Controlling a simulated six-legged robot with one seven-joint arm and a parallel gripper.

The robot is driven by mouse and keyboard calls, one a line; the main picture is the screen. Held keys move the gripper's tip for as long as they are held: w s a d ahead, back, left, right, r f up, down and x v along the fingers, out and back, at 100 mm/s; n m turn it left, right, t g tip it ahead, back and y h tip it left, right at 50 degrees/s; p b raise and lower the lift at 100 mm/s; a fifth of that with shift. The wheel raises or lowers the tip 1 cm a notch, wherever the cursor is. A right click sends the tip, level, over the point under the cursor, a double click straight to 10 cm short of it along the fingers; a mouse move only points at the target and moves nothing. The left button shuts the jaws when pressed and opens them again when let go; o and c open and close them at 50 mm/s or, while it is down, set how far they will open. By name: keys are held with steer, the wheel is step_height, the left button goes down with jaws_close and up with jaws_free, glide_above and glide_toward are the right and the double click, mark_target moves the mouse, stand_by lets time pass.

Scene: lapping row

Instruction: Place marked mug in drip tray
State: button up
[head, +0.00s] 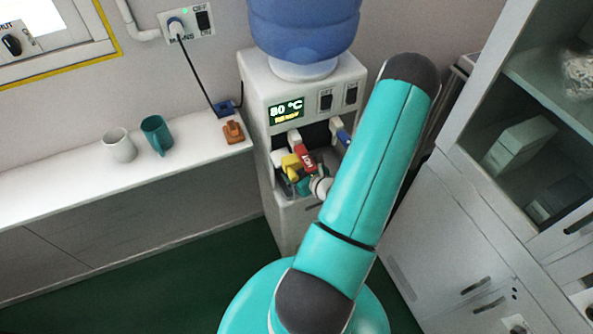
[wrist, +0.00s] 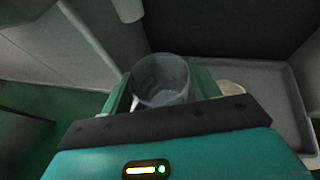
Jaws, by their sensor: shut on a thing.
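In the wrist view a grey mug (wrist: 160,80) stands between the two green fingers of my gripper (wrist: 161,88), which is shut on it. I look into its open top and see no marking on it. The grey drip tray (wrist: 277,108) lies to the right of the mug and beyond it, with its raised rim showing. I cannot tell whether the mug's base touches the tray. In the head view my gripper (head: 304,184) is in the dispenser's bay below the taps, mostly hidden by my wrist, and the mug is not clearly seen.
The water dispenser (head: 277,83) has a red HOT tap (head: 304,159) and a blue tap (head: 341,133) above my gripper; a yellow part sits beside the red tap. A white mug (head: 120,145) and a teal mug (head: 156,135) stand on the ledge at left. A cabinet (head: 440,215) is at right.

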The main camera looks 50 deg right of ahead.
steer(key=shift+f, duration=0.15)
steer(key=o, duration=1.1)
steer(key=shift+o, duration=0.2)
steer(key=shift+r, duration=0.2)
steer(key=v, duration=1.2)
